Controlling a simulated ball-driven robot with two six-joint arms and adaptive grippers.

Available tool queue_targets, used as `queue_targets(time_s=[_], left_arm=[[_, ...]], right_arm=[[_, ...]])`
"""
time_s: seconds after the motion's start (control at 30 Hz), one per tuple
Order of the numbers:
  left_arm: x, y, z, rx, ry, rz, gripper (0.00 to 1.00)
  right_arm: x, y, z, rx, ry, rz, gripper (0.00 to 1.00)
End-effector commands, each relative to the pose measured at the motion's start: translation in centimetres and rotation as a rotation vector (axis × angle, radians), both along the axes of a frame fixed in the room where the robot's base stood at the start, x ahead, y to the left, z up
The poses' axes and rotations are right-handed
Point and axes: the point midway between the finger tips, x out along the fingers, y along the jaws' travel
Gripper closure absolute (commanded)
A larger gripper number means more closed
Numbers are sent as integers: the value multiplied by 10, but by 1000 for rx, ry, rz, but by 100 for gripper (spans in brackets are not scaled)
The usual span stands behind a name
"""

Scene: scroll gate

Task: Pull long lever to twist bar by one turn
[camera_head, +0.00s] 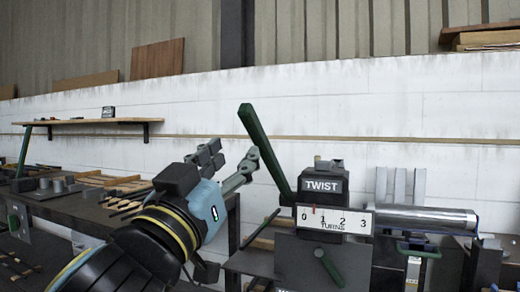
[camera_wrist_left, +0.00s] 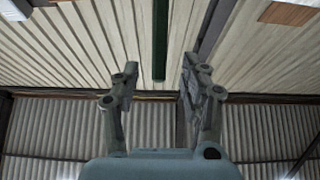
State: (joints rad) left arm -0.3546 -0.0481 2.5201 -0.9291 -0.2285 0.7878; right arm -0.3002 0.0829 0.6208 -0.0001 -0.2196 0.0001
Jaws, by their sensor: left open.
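The long green lever (camera_head: 263,145) rises from the machine marked TWIST (camera_head: 322,185) and leans up to the left. My left gripper (camera_head: 233,152) is open and empty just left of the lever; one finger overlaps it in the head view, and contact cannot be told. In the left wrist view the lever (camera_wrist_left: 160,45) hangs between the line of the two open fingers (camera_wrist_left: 158,82), its end near their tips. The TURNS scale (camera_head: 335,220) shows a red pointer between 0 and 1. A shiny metal cylinder (camera_head: 420,218) extends right from the machine. My right gripper is out of view.
A short green handle (camera_head: 330,268) sits on the machine's dark front. A dark bench (camera_head: 75,208) with wood strips and metal pieces stands at the left. A wall shelf (camera_head: 90,122) is behind. Space above the machine is clear.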

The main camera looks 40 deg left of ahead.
Motion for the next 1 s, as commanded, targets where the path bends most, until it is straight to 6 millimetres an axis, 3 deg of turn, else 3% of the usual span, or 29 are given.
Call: queue_targets(time_s=[0.07,0.3,0.5,0.7,1.0], left_arm=[[3,1,2,-3,6,1,56],[26,6,8,-1,4,-2,56],[65,15,29,0,7,-2,56],[91,21,38,-1,10,-1,56],[99,23,39,-3,13,-1,56]], right_arm=[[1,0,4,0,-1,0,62],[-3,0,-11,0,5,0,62],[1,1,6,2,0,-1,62],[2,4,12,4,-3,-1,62],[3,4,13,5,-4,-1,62]])
